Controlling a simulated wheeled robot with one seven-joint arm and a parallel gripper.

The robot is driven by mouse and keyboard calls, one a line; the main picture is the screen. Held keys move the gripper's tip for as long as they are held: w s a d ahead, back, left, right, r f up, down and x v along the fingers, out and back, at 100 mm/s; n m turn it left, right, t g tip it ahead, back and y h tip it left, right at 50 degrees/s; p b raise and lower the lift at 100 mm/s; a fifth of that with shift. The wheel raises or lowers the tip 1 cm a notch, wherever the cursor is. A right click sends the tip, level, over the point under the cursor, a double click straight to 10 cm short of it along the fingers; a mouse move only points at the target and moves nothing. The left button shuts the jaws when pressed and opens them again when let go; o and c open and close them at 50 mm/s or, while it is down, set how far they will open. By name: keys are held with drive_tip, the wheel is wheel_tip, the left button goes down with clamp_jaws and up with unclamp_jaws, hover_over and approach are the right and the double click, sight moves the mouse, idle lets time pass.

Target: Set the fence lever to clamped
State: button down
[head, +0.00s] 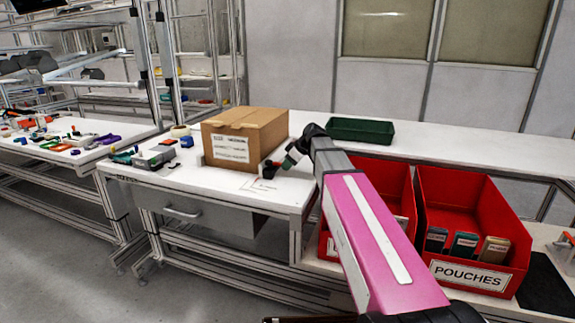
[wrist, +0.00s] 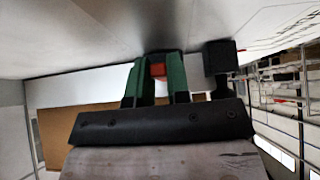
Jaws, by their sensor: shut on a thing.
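My gripper (wrist: 158,72) shows in the wrist view as two green fingers, shut on a small red piece (wrist: 158,70). The red piece seems to be the fence lever's handle; most of it is hidden between the fingers. A black block (wrist: 218,58) stands just right of the fingers in that view. In the head view my gripper (head: 287,162) is low over the white table, at the right side of the cardboard box. A small dark fixture with a bit of red (head: 268,170) is at its tips. The lever's exact angle cannot be told.
The cardboard box (head: 245,138) stands close left of my gripper, on the white table (head: 190,180). A green tray (head: 360,131) lies behind. Red bins (head: 475,225) with pouches stand at right. Small tools and a grey device (head: 155,157) lie left of the box.

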drive_tip(key=c, duration=1.1)
unclamp_jaws()
drive_tip(key=v, duration=1)
drive_tip(key=shift+s+d+r, duration=0.1)
drive_tip(key=shift+d+r, duration=0.2)
